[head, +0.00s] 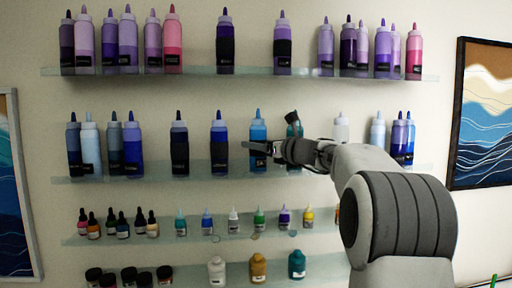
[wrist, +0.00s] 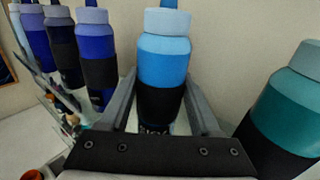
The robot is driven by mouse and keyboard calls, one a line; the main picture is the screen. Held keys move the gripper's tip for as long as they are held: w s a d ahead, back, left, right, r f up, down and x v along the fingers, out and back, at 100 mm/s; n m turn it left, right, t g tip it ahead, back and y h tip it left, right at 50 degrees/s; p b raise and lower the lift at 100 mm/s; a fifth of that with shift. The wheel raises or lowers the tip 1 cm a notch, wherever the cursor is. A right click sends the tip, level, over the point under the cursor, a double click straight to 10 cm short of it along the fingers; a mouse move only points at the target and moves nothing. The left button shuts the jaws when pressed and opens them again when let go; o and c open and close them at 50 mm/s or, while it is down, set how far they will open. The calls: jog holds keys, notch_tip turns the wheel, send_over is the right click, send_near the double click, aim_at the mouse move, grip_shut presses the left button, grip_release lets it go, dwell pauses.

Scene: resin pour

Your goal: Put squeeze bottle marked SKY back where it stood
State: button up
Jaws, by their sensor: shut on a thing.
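The squeeze bottle, bright sky blue with a black band (wrist: 162,60), is upright between the two fingers of my gripper (wrist: 161,88) in the wrist view. White lettering low on its band is mostly cut off, so I cannot read the mark. In the head view the same blue bottle (head: 258,131) is at the second shelf (head: 222,173), in line with the row. My gripper (head: 262,148) reaches in from the right and is shut on it. I cannot tell whether its base touches the shelf glass.
A teal bottle (wrist: 285,115) stands close on the right, and a dark blue bottle (wrist: 97,62) on the left. A white bottle (head: 341,128) stands farther right, partly behind my arm. Small dropper bottles (head: 207,222) line the shelf below; purple bottles (head: 283,48) stand above.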

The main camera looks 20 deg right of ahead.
jog(key=shift+f, duration=0.15)
jog(key=o, duration=1.3)
jog(key=shift+o, duration=0.2)
jog(key=shift+r, duration=0.2)
jog(key=b+v, duration=0.3)
jog(key=v, duration=0.9)
jog(key=shift+f, duration=0.1)
